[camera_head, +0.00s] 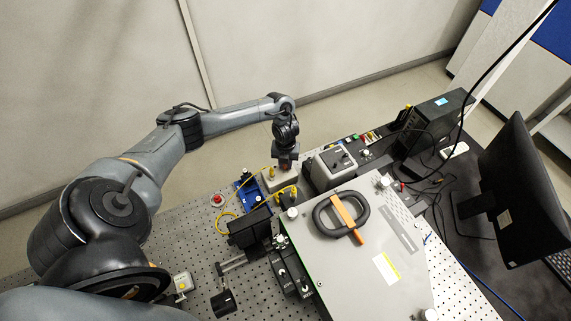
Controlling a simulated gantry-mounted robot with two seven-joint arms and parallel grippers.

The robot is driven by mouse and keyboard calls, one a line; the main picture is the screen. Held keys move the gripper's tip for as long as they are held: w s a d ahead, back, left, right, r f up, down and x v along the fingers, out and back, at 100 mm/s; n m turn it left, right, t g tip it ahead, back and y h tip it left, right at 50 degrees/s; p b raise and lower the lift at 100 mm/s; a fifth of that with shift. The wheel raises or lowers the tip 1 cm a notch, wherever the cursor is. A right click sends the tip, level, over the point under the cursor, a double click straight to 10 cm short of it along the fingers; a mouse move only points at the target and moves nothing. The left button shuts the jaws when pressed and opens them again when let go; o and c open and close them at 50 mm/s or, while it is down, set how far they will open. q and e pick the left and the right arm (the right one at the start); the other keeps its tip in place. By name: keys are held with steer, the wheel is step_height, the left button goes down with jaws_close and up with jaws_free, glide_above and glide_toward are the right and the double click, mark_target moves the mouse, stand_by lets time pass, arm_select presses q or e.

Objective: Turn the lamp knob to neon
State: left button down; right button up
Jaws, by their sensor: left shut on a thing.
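My left gripper (285,163) points down over a small cream box (269,182), with its fingertips at the top of the box. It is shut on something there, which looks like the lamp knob. The fingers hide the knob, so its pointer and the neon mark cannot be read. Yellow fibre cables (231,213) with yellow connectors run beside the box. My right gripper is not in view.
A large light case (345,260) with a black ring handle fills the centre right. A monitor (519,180) stands at the far right. Perforated bench (180,250) is partly clear at left.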

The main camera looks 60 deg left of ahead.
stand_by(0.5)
arm_select(q)
steer(key=c, duration=1)
jaws_free()
steer(key=shift+r, duration=0.1)
